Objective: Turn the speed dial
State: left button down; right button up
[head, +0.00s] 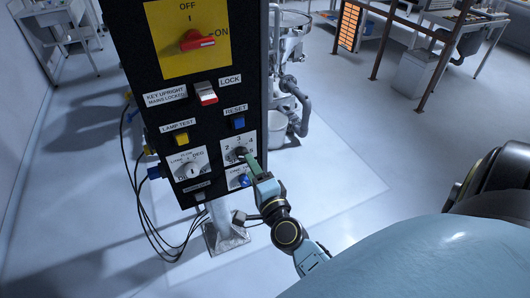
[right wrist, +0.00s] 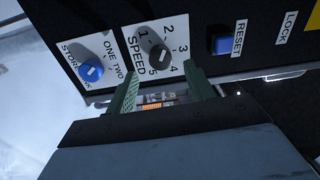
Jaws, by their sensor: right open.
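The speed dial is a dark grey knob (right wrist: 160,56) on a white plate marked SPEED with numbers 1 to 5. In the head view the dial (head: 240,152) sits low on the black panel, partly covered by my right gripper (head: 250,163). In the right wrist view my right gripper (right wrist: 162,70) is open, its two green fingers apart. The dial lies between and just beyond the fingertips in that picture. I cannot tell whether a finger touches it, nor which number it points to. My left gripper is not in view.
A blue knob (right wrist: 90,70) is beside the speed plate. A blue RESET button (head: 238,122), yellow lamp test button (head: 182,139), another dial (head: 188,168), key switch (head: 206,93) and red OFF/ON switch (head: 197,42) crowd the panel. Cables hang at its left.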

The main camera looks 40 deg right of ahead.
jog(key=b+v, duration=0.1)
jog(key=v, duration=0.7)
jog(key=shift+s+b, duration=0.2)
jog(key=shift+b, duration=0.1)
jog(key=shift+f, duration=0.1)
jog(key=s+a+f+n+g+y+b, duration=0.1)
jog(key=s+a+f+n+g+y, duration=0.2)
jog(key=f, duration=0.8)
jog(key=s+a+f+n+g+y+b, duration=0.15)
jog(key=f+n, duration=0.45)
jog(key=f, duration=0.6)
jog(key=s+a+f+n+g+y+b, duration=0.1)
jog(key=s+a+f+n+g+b, duration=0.2)
jog(key=f, duration=0.8)
jog(key=s+d+f+n+g+b, duration=0.1)
jog(key=s+d+f+n+g, duration=0.2)
jog(key=s+f, duration=0.7)
jog(key=s+d+f+n+g+h+b, duration=0.1)
jog(key=s+d+f+n+g, duration=0.2)
jog(key=s+f+n+g, duration=0.3)
jog(key=s+f+n, duration=0.1)
jog(key=s+f, duration=0.3)
jog(key=s, duration=0.3)
jog(key=shift+s+n, duration=0.3)
jog(key=shift+f+h, duration=0.1)
jog(key=shift+h, duration=0.15)
